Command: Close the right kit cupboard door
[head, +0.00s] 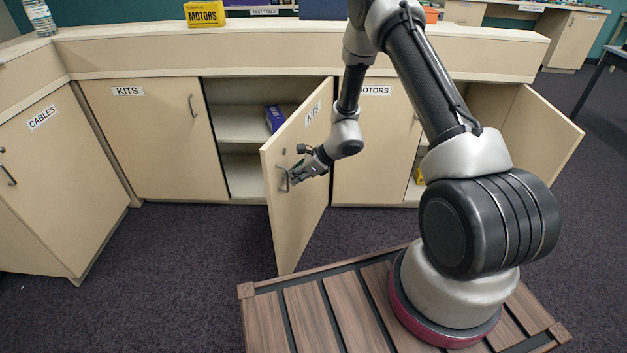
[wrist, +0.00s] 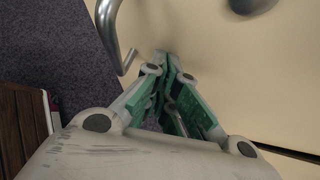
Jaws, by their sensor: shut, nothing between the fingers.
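The right kit cupboard door (head: 300,190), cream with a KITS label, stands wide open toward me, hinged at its right side. It fills much of the wrist view (wrist: 250,70). Its metal handle (head: 284,180) is near the free edge and shows at the top left of the wrist view (wrist: 112,35). My gripper (head: 289,175) is beside the handle at the door's outer face. In the wrist view its green-padded fingers (wrist: 165,60) are together with nothing between them. I cannot tell whether the fingertips touch the door. The left KITS door (head: 150,140) is shut.
The open cupboard has shelves (head: 240,125) with a blue box (head: 275,118). To the right, a MOTORS door (head: 370,150) is shut and another door (head: 545,135) stands open. A yellow MOTORS box (head: 204,14) is on the counter. Dark carpet (head: 190,270) lies clear in front.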

